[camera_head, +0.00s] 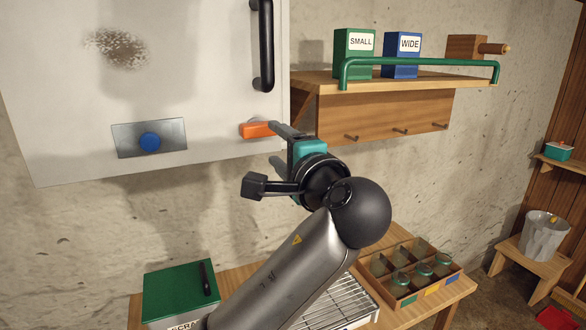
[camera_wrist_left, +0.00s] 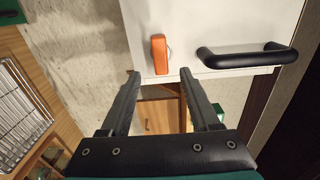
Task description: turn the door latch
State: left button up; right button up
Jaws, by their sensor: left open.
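The orange door latch (camera_head: 258,129) is near the lower right corner of the white cabinet door, lying roughly level in the head view. It also shows in the left wrist view (camera_wrist_left: 159,54), as a short orange bar at the door's edge. My left gripper (camera_head: 283,132) is close to the latch's right end in the head view. In the left wrist view my left gripper (camera_wrist_left: 160,74) is open, with the latch just beyond and between its fingertips. Nothing is held. Whether a finger touches the latch cannot be told. My right gripper is not in view.
A black door handle (camera_head: 265,45) stands above the latch. A wooden shelf (camera_head: 390,78) with a green rail (camera_head: 420,62) is to the right. Below are a green-lidded box (camera_head: 178,290) and a jar crate (camera_head: 365,283).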

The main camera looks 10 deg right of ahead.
pick_arm(q)
jog(key=b+v, duration=0.1)
jog(key=v, duration=0.5)
jog(key=shift+s, duration=0.1)
